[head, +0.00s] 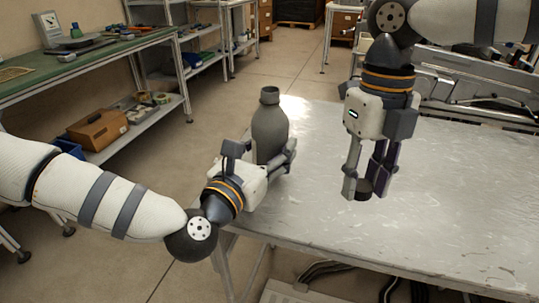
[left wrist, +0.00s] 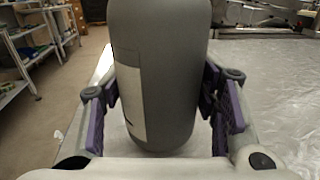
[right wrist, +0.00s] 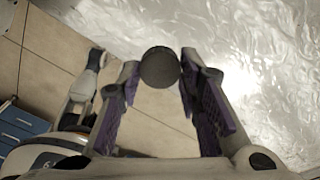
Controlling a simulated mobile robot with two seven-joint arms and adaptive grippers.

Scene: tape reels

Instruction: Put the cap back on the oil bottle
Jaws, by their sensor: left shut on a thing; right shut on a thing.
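The grey oil bottle (head: 269,128) stands upright near the left edge of the metal table, its neck open at the top. My left gripper (head: 272,160) is shut around the bottle's body from the front. In the left wrist view the bottle (left wrist: 155,75) fills the space between the purple finger pads. The dark round cap (head: 364,188) is held between the fingertips of my right gripper (head: 368,186), which points down to the right of the bottle. In the right wrist view the cap (right wrist: 160,67) sits between the fingertips. The cap is apart from the bottle.
The metal table (head: 460,200) is clear to the right of and in front of my right gripper. A green-topped workbench (head: 100,62) with a cardboard box (head: 97,129) on its lower shelf stands at the left. Grey machinery (head: 470,80) lies behind the table.

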